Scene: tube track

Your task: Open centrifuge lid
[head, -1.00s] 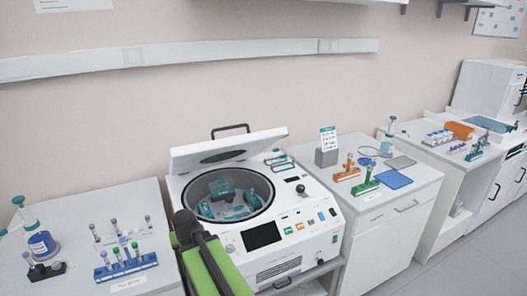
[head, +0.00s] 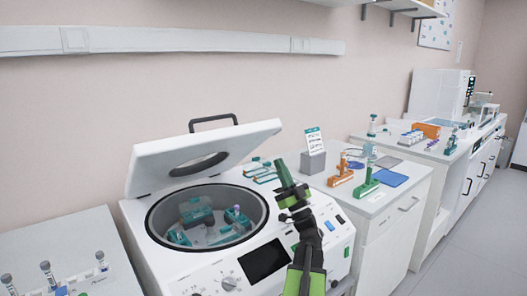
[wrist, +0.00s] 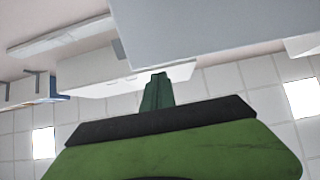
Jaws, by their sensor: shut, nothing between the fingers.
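The white centrifuge (head: 240,257) stands in the middle of the head view. Its lid (head: 200,155) is raised and tilted back, with a dark handle (head: 213,122) at its upper edge. The round chamber is open and shows a rotor with teal buckets (head: 197,211). My gripper (head: 283,172) is raised in front of the right side of the centrifuge, pointing up, shut and empty. It is apart from the lid, to its right. In the wrist view my gripper's green fingers (wrist: 158,80) are together with nothing between them.
Right of the centrifuge, a counter holds a grey sign holder (head: 313,161), orange and green racks (head: 367,187) and a blue mat (head: 391,180). A wall shelf (head: 415,8) is above. The floor at right is clear.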

